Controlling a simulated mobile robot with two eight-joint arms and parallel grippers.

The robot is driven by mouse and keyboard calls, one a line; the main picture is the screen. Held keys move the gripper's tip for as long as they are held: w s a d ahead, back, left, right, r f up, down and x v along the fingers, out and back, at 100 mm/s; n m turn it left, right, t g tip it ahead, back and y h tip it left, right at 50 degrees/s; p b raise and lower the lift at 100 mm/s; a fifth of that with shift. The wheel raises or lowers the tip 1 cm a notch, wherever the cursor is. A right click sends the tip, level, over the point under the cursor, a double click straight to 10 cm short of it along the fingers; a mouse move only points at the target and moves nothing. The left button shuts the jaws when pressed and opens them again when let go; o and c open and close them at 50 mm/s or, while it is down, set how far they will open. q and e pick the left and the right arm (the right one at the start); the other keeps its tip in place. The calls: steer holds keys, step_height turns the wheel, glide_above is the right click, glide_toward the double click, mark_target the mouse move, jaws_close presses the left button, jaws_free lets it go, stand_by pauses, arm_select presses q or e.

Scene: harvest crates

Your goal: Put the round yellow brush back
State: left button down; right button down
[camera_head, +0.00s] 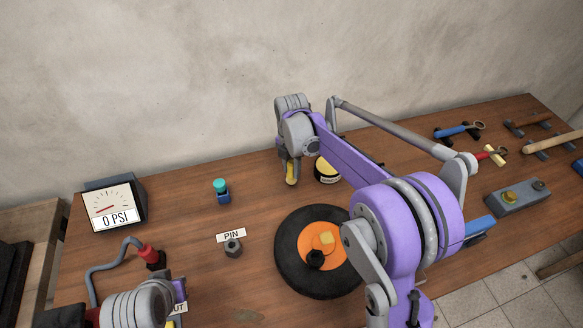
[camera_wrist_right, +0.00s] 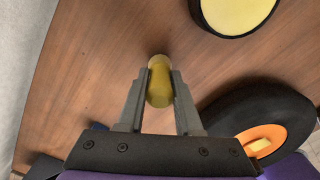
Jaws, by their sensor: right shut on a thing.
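My right gripper (camera_head: 291,172) is above the back middle of the table. In the right wrist view the gripper (camera_wrist_right: 160,85) is shut on the yellow brush (camera_wrist_right: 160,82), a rounded yellow piece between the two grey fingers. The brush also shows in the head view (camera_head: 291,175), just left of a round black tin with a yellow top (camera_head: 327,170); the same tin is at the top of the wrist view (camera_wrist_right: 236,12). The brush's lower end is hard to make out. My left gripper (camera_head: 176,308) is at the lower left, its fingers mostly hidden.
A black wheel with an orange hub (camera_head: 287,273) lies at the middle front. A gauge reading 0 PSI (camera_head: 112,208), a teal-topped blue part (camera_head: 222,192) and a nut (camera_head: 232,247) stand left. Tools (camera_head: 455,132) and a grey block (camera_head: 515,197) lie right.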

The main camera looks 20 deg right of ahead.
arm_select(q)
steer(key=shift+s+f+b, duration=0.15)
steer(key=shift+f+b, duration=0.15)
steer(key=shift+f, duration=0.05)
arm_select(e)
steer(key=shift+f, duration=0.45)
steer(key=c, duration=0.6)
jaws_free()
arm_select(q)
steer(key=shift+r, duration=0.3)
arm_select(e)
steer(key=shift+r, duration=0.35)
steer(key=r, duration=1)
steer(key=shift+s+a+r+p, duration=0.1)
steer(key=shift+a+r+p, duration=0.2)
steer(key=shift+r, duration=0.05)
arm_select(q)
steer(key=shift+r, duration=0.1)
arm_select(e)
steer(key=shift+s+f, duration=0.1)
steer(key=shift+s, duration=0.05)
